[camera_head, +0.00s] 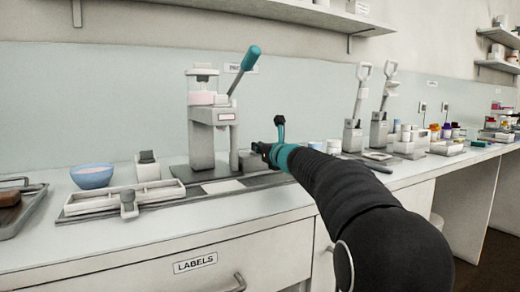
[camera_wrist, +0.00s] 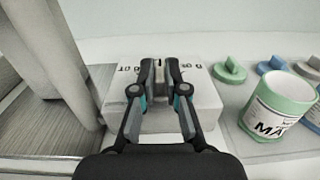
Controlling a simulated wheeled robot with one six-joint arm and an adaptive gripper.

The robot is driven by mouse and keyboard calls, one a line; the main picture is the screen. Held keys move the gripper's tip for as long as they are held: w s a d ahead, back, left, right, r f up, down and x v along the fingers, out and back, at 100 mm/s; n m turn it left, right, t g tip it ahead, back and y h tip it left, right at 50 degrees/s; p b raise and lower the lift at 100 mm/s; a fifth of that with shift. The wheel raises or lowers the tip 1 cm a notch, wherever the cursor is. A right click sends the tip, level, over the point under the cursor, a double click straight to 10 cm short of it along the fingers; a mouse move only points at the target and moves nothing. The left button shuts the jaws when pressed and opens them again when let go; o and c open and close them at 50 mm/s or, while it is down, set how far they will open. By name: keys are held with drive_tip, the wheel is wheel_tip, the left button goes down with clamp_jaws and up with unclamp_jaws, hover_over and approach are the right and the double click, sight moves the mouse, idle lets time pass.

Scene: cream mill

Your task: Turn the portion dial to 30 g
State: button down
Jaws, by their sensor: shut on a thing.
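The portion dial's white box (camera_wrist: 206,112) stands on the counter in the wrist view, with dark markings on its top that are too small to read surely. A pale knob (camera_wrist: 159,70) rises from the middle of the top. My gripper (camera_wrist: 160,64) is over the box, its two fingers shut on the knob from both sides. The fingers hide much of the knob, so its pointing direction cannot be told. In the head view my gripper (camera_head: 260,149) is just right of the lever press (camera_head: 205,125), and the dial is mostly hidden there.
A green-banded jar (camera_wrist: 274,105) stands close right of the box, with green (camera_wrist: 229,70) and blue (camera_wrist: 271,65) round pieces behind. The press column (camera_wrist: 48,60) is close on the left. A blue bowl (camera_head: 92,176) and white tray (camera_head: 165,190) are further left.

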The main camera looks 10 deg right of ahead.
drive_tip(key=shift+a+f+h, duration=0.1)
drive_tip(key=shift+h, duration=0.2)
drive_tip(key=m+h+b, duration=0.2)
drive_tip(key=b, duration=0.1)
drive_tip(key=shift+a+f+t+h, duration=0.15)
drive_tip(key=shift+a+t+h, duration=0.1)
drive_tip(key=shift+t+h, duration=0.15)
drive_tip(key=shift+a+m+h+b, duration=0.15)
drive_tip(key=shift+m+h+b, duration=0.75)
drive_tip(key=shift+h+b, duration=0.35)
drive_tip(key=m+h, duration=0.1)
drive_tip(key=h, duration=0.1)
drive_tip(key=m+h+b, duration=0.1)
drive_tip(key=shift+a+r+g+h, duration=0.2)
drive_tip(key=shift+g+h, duration=0.1)
drive_tip(key=shift+h, duration=0.05)
drive_tip(key=shift+w+a+r+m+g+h+p, duration=0.1)
drive_tip(key=shift+m+g+h+p, duration=0.35)
drive_tip(key=shift+m+h, duration=1.1)
drive_tip(key=shift+g+h, duration=0.35)
drive_tip(key=shift+h, duration=0.1)
drive_tip(key=c, duration=1.2)
unclamp_jaws()
